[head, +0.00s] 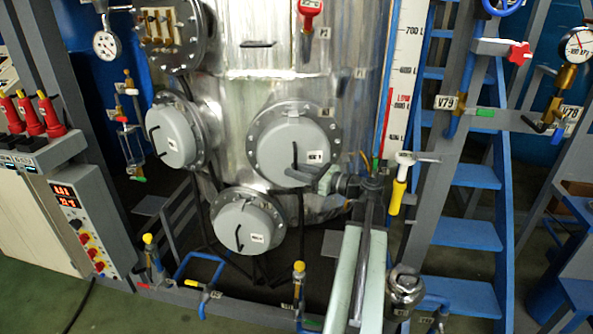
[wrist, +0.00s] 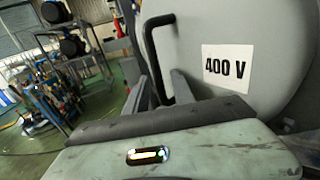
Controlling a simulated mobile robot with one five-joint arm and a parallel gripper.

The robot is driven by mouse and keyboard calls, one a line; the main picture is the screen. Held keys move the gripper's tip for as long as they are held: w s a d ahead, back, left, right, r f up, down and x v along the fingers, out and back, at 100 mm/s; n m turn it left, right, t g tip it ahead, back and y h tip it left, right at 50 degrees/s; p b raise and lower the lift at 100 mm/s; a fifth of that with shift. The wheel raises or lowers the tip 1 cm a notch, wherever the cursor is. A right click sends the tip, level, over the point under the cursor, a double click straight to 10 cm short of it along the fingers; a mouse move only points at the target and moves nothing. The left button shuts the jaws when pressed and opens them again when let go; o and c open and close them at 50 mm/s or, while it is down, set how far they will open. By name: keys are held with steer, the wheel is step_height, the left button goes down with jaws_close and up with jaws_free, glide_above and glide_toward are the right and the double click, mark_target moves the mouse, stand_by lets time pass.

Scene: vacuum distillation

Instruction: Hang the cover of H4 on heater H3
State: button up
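Three round grey covers sit on flanges of the shiny metal vessel: a right cover (head: 290,140), a left cover (head: 174,138) and a lower cover (head: 245,215). Each has a black bar handle and a small white label, too small to read in the head view. My gripper (head: 302,177) is at the lower end of the right cover's handle. In the wrist view this cover (wrist: 235,35) carries a "400 V" label. Its black handle (wrist: 155,55) runs down between my gripper's two fingers (wrist: 162,90). Whether they press on it is unclear. I cannot tell which heater is H3 or H4.
Low piping with yellow-topped valves (head: 299,275) crosses in front of the vessel.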

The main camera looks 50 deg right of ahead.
steer(key=v, duration=0.7)
steer(key=shift+s, duration=0.4)
steer(key=shift+d, duration=0.15)
